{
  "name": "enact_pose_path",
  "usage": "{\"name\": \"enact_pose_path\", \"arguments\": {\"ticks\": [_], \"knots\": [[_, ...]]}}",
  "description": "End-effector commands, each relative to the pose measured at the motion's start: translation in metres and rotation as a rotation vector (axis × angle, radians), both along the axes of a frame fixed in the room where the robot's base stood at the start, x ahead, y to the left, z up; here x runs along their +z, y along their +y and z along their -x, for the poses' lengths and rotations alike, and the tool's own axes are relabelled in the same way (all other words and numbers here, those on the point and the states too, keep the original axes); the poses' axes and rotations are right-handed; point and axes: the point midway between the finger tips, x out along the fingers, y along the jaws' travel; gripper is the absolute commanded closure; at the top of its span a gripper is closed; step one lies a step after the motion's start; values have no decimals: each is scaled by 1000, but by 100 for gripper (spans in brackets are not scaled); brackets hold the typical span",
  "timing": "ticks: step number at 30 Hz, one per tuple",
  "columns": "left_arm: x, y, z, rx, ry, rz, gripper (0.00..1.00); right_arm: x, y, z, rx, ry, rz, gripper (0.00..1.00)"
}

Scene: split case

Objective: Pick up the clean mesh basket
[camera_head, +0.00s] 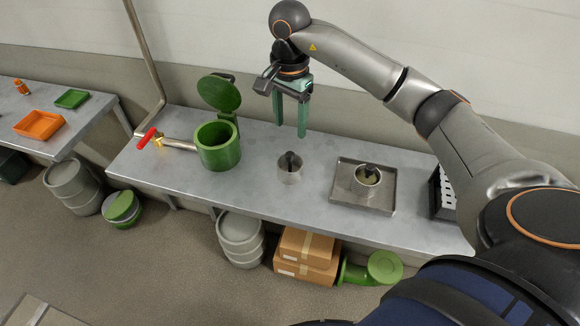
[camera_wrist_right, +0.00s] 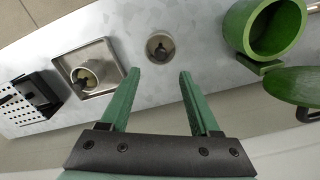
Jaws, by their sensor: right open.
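Two small round metal baskets with dark handles are in view. One basket (camera_head: 290,168) stands alone on the grey bench, right of the green pot; it also shows in the right wrist view (camera_wrist_right: 160,47), beyond and between my fingertips. The other basket (camera_head: 368,176) stands in a square metal tray (camera_head: 343,198), also in the right wrist view (camera_wrist_right: 84,80). I cannot tell from their surfaces which is clean. My right gripper (camera_head: 290,132) is open and empty, fingers pointing down, above the bench behind the lone basket. My left gripper is not in view.
A green pot (camera_head: 218,146) with its lid raised stands left on the bench (camera_head: 160,178), beside a pipe with a red-handled valve (camera_head: 147,138). A dark rack (camera_head: 440,195) is at the right. An orange tray (camera_head: 39,125) is on the left table. Boxes (camera_head: 306,256) sit below.

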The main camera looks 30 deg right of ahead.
Motion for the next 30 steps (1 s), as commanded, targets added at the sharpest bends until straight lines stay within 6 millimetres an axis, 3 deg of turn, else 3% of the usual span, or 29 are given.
{"name": "enact_pose_path", "arguments": {"ticks": [6,13,21,30], "knots": [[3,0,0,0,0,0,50,-38,1,1,0,2,-4,37],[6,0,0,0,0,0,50,-54,2,1,0,2,-5,37],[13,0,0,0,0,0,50,-93,2,0,-1,1,-6,37],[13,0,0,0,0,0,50,-100,2,0,1,-2,-5,37]]}}
